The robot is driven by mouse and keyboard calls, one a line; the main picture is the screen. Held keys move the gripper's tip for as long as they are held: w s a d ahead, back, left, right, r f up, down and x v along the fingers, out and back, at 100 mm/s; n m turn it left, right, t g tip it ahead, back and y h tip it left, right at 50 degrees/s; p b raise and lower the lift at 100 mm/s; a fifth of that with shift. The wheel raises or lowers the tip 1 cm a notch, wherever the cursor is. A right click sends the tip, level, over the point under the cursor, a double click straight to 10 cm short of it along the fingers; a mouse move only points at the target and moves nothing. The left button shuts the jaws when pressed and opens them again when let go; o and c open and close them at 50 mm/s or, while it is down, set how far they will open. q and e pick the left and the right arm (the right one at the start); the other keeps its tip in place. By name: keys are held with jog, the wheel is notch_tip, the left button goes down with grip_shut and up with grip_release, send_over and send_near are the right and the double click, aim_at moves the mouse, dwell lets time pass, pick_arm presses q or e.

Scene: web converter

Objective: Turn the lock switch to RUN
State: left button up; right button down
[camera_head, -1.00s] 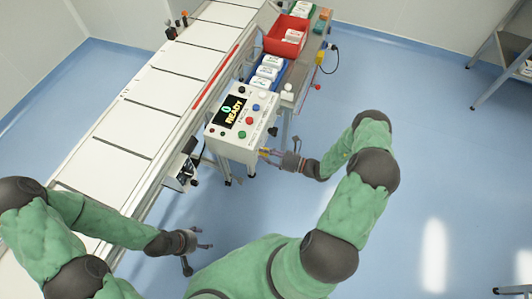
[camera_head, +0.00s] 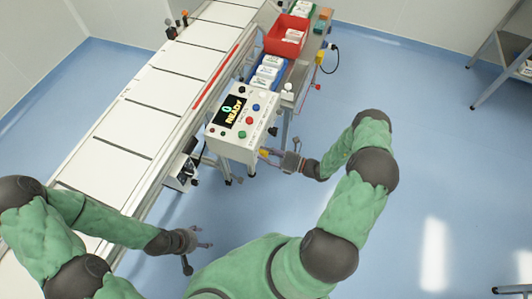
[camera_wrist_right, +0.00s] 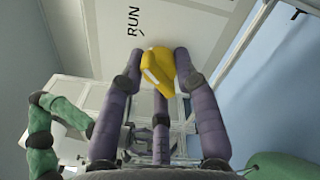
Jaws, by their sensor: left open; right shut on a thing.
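The yellow lock switch (camera_wrist_right: 158,68) sits on the side face of the white control box. In the head view a small yellow patch of it (camera_head: 264,152) shows at the box's lower right. A black RUN mark (camera_wrist_right: 133,21) is printed on the panel, above and left of the switch in the wrist view. My right gripper (camera_wrist_right: 160,76) is shut on the switch, its purple fingers around the yellow handle. I cannot tell exactly which mark the handle points to. My left gripper (camera_head: 207,240) is open and empty, low beside the conveyor.
The control box (camera_head: 236,145) shows READY on its display (camera_head: 230,111), with several coloured buttons. The conveyor (camera_head: 115,130) runs along the left. A red bin (camera_head: 273,44) and white packs stand behind the box.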

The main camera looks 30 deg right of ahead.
jog(key=shift+s+f, duration=0.1)
jog(key=shift+f, duration=0.2)
jog(key=c, duration=1)
grip_release()
jog(key=shift+r, duration=0.1)
jog(key=v, duration=1.2)
jog(key=shift+d, duration=0.1)
